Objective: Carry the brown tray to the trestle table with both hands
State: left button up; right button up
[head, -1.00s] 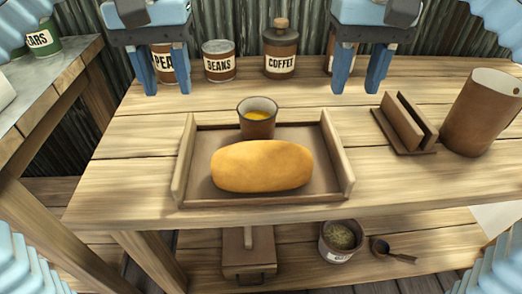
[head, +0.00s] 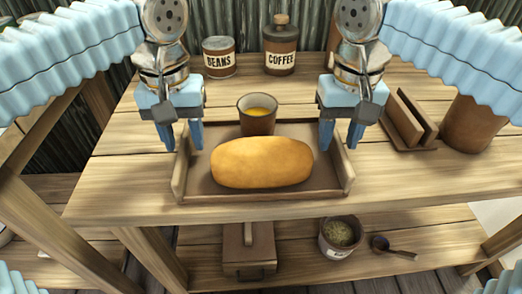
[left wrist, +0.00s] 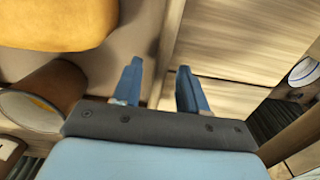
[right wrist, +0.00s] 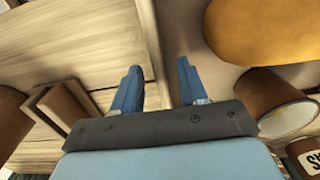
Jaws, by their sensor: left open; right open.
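The brown tray (head: 262,196) lies on a wooden table, with a loaf of bread (head: 262,163) and a brown cup (head: 257,122) of orange liquid on it. My left gripper (head: 183,148) is open above the tray's left side wall. In the left wrist view that wall (left wrist: 168,50) runs up between the two fingers. My right gripper (head: 341,146) is open above the tray's right side wall (head: 337,155). In the right wrist view the wall (right wrist: 150,40) passes between its fingers. Contact with the walls cannot be told.
A beans tin (head: 219,57) and a coffee jar (head: 280,45) stand at the back. A brown holder (head: 408,122) and a brown canister (head: 470,125) stand on the right. The lower shelf holds a box (head: 248,250), a pot (head: 340,236) and a scoop (head: 392,247).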

pick_arm(q)
jog(key=shift+f, duration=0.85)
pick_arm(e)
jog(key=shift+f, duration=0.8)
pick_arm(q)
grip_shut()
pick_arm(e)
grip_shut()
